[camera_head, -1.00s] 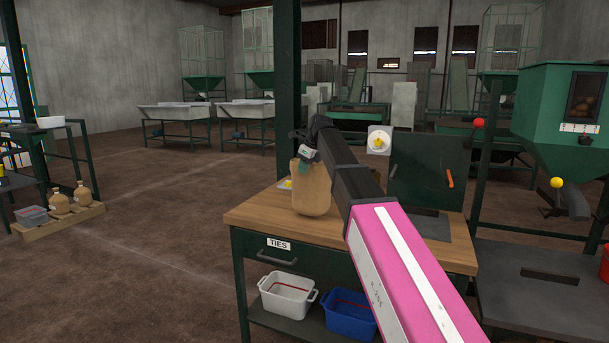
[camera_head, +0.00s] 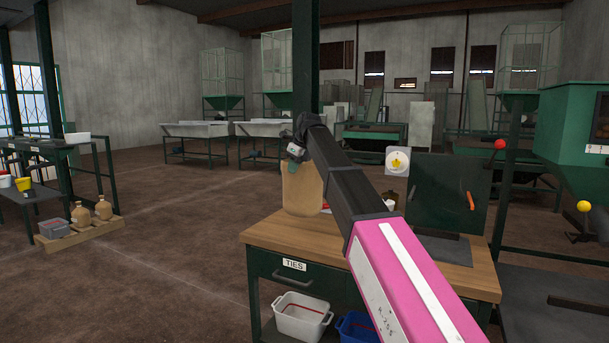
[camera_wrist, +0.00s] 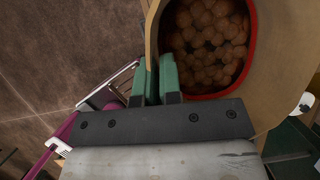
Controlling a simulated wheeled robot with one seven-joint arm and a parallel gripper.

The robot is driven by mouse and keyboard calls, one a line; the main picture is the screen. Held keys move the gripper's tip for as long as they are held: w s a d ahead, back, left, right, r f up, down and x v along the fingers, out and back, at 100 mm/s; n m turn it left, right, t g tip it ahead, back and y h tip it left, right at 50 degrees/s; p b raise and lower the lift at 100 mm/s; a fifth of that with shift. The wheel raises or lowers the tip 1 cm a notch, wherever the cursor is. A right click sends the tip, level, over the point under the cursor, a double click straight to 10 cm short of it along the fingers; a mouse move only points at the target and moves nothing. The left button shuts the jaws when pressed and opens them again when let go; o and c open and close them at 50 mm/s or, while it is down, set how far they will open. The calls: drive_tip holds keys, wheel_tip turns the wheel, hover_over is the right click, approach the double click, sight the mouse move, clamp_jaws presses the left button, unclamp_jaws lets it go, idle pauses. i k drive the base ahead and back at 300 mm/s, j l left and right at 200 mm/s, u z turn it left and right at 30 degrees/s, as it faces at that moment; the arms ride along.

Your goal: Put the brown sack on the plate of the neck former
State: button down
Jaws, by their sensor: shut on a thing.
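The brown sack (camera_head: 302,190) hangs upright from my gripper (camera_head: 297,145) at the back left of the wooden table, its base apparently just above the top. In the wrist view the green fingers (camera_wrist: 158,82) are shut on the near wall of the open sack (camera_wrist: 277,65). Its mouth has a red edge, and brown round goods (camera_wrist: 208,40) fill it. I cannot tell for sure which thing is the neck former; a green upright panel with an orange handle (camera_head: 448,195) stands on the right of the table, with a dark flat plate (camera_head: 447,249) before it.
The wooden table (camera_head: 285,236) has a TIES drawer, with a white tub (camera_head: 302,316) and a blue tub (camera_head: 356,327) below. A green hopper machine (camera_head: 568,130) stands at right. Two filled sacks (camera_head: 92,212) stand on a pallet at left.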

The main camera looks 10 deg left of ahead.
sight(435, 245)
drive_tip(key=k, duration=1)
